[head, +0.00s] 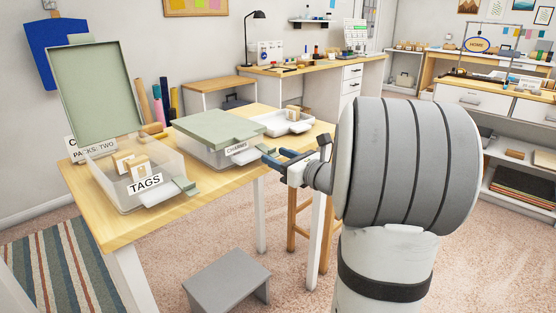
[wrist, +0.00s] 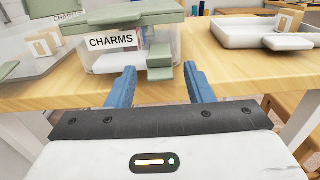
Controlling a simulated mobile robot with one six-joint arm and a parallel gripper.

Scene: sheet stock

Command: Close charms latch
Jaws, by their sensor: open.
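The CHARMS box (head: 208,151) is a clear bin with a green lid (head: 218,128) lying over its top. It stands in the middle of the wooden table. In the wrist view its white CHARMS label (wrist: 111,41) faces me, and a pale green latch (wrist: 160,62) hangs at the front, right of the label. My gripper (head: 270,157) is in front of the box at the table's front edge. Its blue fingers (wrist: 162,85) are apart, with nothing between them, just short of the latch. I cannot tell whether the latch is fastened.
The TAGS box (head: 122,193) stands left with its green lid (head: 103,88) raised and small boxes inside. A white tray (head: 276,122) with a small box lies right of the CHARMS box. A grey step stool (head: 227,282) stands on the floor in front of the table (head: 95,222).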

